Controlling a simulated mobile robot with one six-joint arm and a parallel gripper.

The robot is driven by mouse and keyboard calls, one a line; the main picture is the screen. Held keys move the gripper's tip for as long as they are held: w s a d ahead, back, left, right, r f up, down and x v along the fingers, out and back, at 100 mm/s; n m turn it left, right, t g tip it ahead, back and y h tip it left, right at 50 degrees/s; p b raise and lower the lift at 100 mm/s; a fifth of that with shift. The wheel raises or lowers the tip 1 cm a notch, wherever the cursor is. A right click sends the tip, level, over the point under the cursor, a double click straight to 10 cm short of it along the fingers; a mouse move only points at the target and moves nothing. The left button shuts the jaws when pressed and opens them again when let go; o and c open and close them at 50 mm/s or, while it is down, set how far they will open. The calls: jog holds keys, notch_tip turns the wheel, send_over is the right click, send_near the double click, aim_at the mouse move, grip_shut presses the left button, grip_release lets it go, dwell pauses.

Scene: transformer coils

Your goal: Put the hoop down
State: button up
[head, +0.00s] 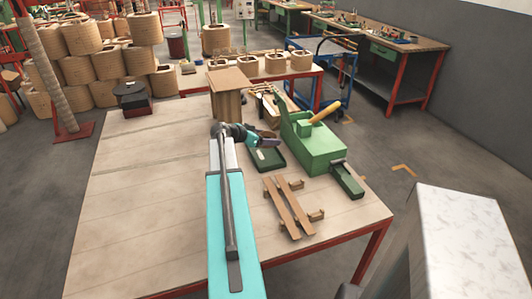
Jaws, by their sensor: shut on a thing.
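My gripper (268,142) is in the middle of the head view, at the end of my arm. It is above the wooden worktable (140,200), near a dark green tray (268,160). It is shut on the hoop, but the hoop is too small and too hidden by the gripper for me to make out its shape. I cannot tell from this view how high the gripper is or whether the hoop touches anything below.
A green clamp-like machine (318,152) with a yellow handle stands right of the gripper. Wooden slats (288,207) lie in front, a wooden box (227,103) stands behind. A dark round pot (131,97) is at the far left corner. The table's left half is clear.

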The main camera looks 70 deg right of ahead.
send_over(266, 158)
jog(key=shift+f+p, duration=0.45)
jog(key=shift+f, duration=1.75)
jog(key=shift+f, duration=0.1)
jog(key=shift+f+p, duration=0.55)
jog(key=shift+f, duration=1.25)
jog(key=shift+f, duration=0.1)
jog(key=o, duration=0.7)
jog(key=shift+o, duration=0.2)
jog(key=shift+r, duration=0.2)
jog(key=shift+w+a, duration=0.1)
jog(key=shift+a, duration=0.15)
jog(key=b+v, duration=0.3)
jog(key=v, duration=0.8)
jog(key=shift+a+r, duration=0.1)
jog(key=shift+r, duration=0.05)
